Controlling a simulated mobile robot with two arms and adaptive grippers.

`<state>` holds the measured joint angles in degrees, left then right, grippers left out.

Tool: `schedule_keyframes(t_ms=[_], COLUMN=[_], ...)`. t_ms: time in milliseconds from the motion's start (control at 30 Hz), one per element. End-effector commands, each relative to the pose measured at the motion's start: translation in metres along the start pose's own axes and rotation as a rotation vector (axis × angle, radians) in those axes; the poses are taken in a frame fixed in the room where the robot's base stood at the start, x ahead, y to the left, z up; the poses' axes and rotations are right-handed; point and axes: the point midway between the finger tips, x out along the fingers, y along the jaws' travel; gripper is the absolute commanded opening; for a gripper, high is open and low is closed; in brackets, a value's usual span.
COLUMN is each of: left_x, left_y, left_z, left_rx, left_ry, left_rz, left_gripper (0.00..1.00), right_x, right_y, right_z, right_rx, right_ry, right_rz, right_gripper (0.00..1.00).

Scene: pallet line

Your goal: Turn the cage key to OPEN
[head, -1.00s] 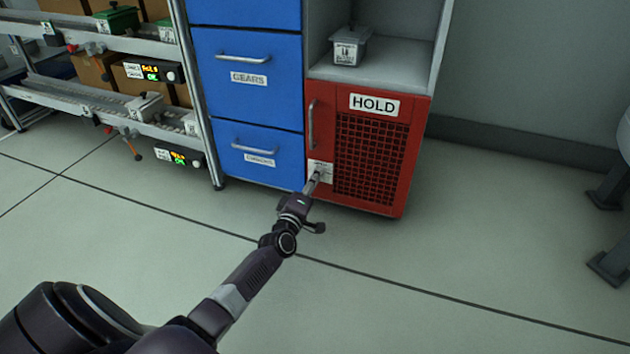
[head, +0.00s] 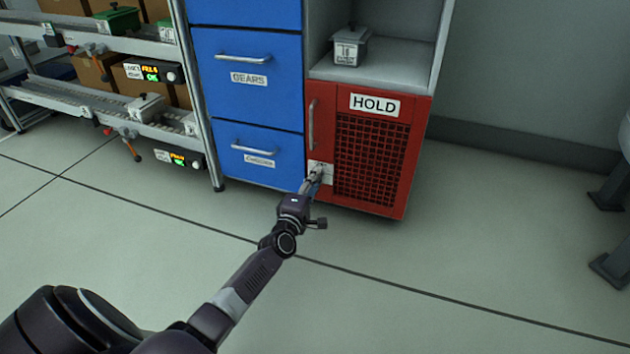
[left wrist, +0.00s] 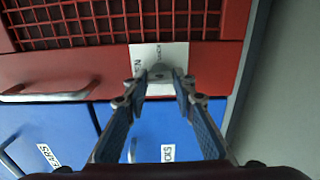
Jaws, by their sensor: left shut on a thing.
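The red cage (head: 378,150) marked HOLD is closed, with a mesh front and a vertical handle (head: 311,125) on its left. Its white key plate (head: 325,169) is low on the door's left side; it also shows in the left wrist view (left wrist: 181,52), with lettering partly readable. My left gripper (head: 316,180) is at this plate. In the left wrist view its two fingers (left wrist: 161,76) close around the small grey key (left wrist: 160,71), which they largely hide. I cannot read which mark the key points to. My right gripper is out of view.
Blue drawers (head: 247,80) with bar handles stand left of the cage. A small grey bin (head: 350,50) sits on the shelf above it. A roller rack (head: 150,125) stands further left. The floor in front is clear.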

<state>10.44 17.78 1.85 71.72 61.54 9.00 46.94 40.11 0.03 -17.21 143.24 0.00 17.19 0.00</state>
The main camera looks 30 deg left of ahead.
Motion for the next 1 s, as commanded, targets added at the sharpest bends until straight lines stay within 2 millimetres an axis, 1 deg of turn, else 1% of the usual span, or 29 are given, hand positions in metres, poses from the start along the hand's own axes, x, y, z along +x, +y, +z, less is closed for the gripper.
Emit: schedule_keyframes(t_ms=[100,133,200,300,567,667,767,1000], left_x=[0.000,0.000,0.000,0.000,0.000,0.000,0.000,0.000], left_y=[-0.001,-0.001,-0.001,-0.001,0.000,0.001,0.002,0.003], left_z=[-0.001,-0.001,-0.001,0.000,0.000,0.000,0.000,0.000], left_rx=[-0.002,-0.002,-0.002,-0.001,0.004,0.035,0.112,0.423], left_ry=[0.001,0.001,0.001,0.001,0.000,0.000,0.001,0.000], left_rz=[-0.002,-0.001,-0.001,-0.001,0.000,0.000,0.000,0.000], left_gripper=[0.00,0.25,0.33,0.42,0.42,0.42,0.42,0.42], right_x=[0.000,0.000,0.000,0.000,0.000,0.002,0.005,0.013], right_y=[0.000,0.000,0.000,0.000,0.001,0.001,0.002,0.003], right_z=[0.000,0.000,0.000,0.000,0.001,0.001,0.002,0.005], right_rx=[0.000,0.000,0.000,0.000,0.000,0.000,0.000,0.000], right_ry=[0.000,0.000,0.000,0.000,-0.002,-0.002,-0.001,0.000], right_rz=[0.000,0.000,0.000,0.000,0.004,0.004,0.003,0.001], right_gripper=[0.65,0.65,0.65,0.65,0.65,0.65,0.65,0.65])
